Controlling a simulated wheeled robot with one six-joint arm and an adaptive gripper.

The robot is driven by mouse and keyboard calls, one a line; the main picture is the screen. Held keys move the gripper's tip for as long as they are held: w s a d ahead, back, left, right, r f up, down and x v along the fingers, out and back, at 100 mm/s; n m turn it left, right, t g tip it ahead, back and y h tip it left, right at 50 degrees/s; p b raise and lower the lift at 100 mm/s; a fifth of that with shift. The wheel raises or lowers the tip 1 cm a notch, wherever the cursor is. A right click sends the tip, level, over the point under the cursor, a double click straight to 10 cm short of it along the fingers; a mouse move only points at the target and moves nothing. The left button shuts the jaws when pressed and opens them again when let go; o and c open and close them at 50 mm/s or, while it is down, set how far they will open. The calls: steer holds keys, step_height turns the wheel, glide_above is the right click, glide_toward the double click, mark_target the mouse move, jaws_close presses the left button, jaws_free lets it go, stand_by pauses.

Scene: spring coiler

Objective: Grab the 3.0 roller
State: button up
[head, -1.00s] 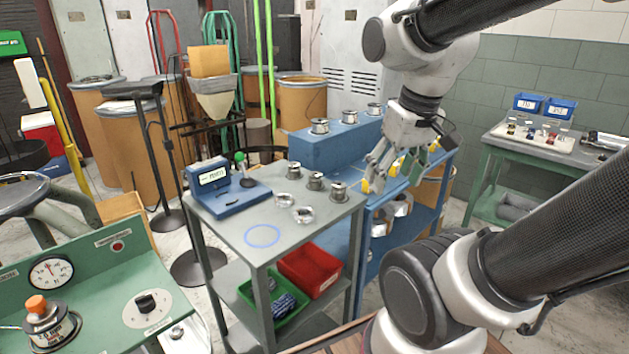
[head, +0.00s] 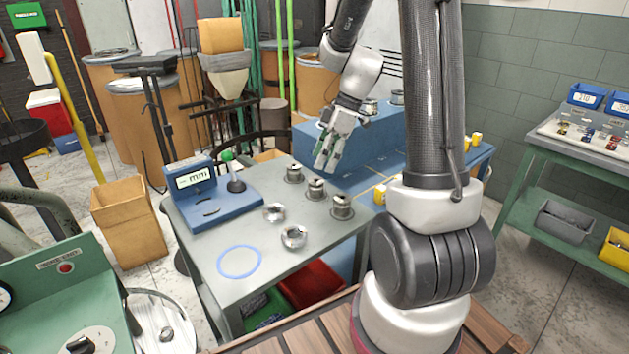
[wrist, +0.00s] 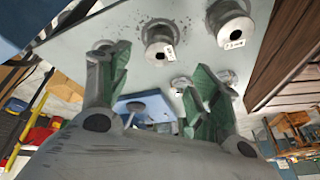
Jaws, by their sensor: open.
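Three metal rollers stand upright on dark round bases on the grey cart top (head: 215,262): a rear one (head: 294,173), a middle one (head: 316,188) and a front one (head: 341,206). Their labels are too small to read in the head view. My gripper (head: 322,162) is open and empty, above and behind the rollers, apart from them. In the wrist view, one labelled roller (wrist: 159,43) shows beyond the open fingers (wrist: 160,72) and another (wrist: 231,24) is at the upper right. I cannot surely read which is 3.0.
Two loose metal rings (head: 293,237) and a blue circle (head: 239,261) are on the cart top. A blue gauge with a display (head: 200,190) stands at its left. A blue bench (head: 330,140) with more spools is behind the gripper. The cart's front left is clear.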

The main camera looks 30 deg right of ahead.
mark_target(316, 181)
steer(key=n, duration=0.2)
steer(key=shift+a+f+n, duration=0.15)
steer(key=shift+a+n, duration=0.05)
steer(key=shift+n, duration=0.2)
steer(key=x, duration=0.7)
steer(key=shift+d+f, duration=0.3)
steer(key=shift+f, duration=0.1)
jaws_close()
steer(key=shift+r, duration=0.15)
